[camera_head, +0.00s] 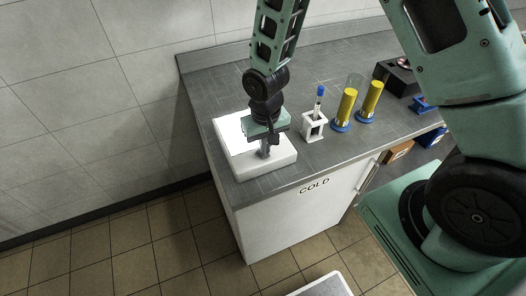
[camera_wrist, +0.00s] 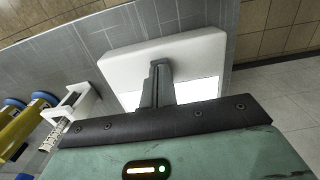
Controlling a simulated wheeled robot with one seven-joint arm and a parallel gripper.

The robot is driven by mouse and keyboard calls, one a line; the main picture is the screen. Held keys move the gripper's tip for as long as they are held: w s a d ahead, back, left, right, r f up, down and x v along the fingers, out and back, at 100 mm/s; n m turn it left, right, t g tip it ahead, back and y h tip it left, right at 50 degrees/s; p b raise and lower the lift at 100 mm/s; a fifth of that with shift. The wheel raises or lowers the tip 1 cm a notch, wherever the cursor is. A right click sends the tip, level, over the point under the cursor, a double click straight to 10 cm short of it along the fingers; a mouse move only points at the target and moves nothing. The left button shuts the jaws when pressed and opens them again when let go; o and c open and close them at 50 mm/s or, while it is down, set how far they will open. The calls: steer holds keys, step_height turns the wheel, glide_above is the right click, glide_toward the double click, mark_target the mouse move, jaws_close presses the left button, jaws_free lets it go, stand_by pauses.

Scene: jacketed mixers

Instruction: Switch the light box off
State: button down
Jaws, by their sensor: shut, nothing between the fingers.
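The light box (camera_head: 282,162) is a white slab on the grey counter's left end, with its bright panel (camera_head: 232,134) glowing white. In the wrist view the light box (camera_wrist: 205,48) lies under my gripper, and part of the lit panel (camera_wrist: 198,92) shows past the fingers. My gripper (camera_head: 264,154) points down over the box's front part, fingers shut and empty.
A white rack (camera_head: 313,127) holding a blue-capped tube stands right of the box. Two yellow cylinders on blue bases (camera_head: 345,108) (camera_head: 369,102) stand beyond it. The counter (camera_head: 215,97) is bare behind the box. A cabinet marked COLD (camera_head: 300,205) is below.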

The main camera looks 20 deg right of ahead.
steer(key=shift+f+b, duration=0.5)
steer(key=shift+f, duration=0.15)
steer(key=shift+r, duration=0.15)
steer(key=shift+r+p, duration=2.75)
steer(key=shift+r, duration=0.65)
steer(key=s+a+r+n+b, duration=0.3)
steer(key=s+r, duration=0.3)
steer(key=s, duration=0.4)
steer(key=s+a+r+n+b, duration=0.3)
steer(key=s+r+n+b, duration=0.1)
steer(key=s, duration=0.6)
steer(key=shift+a+r+n+y+b, duration=0.15)
steer(key=shift+r+n+y+b, duration=0.2)
steer(key=shift+r+b, duration=0.35)
steer(key=shift+r, duration=0.15)
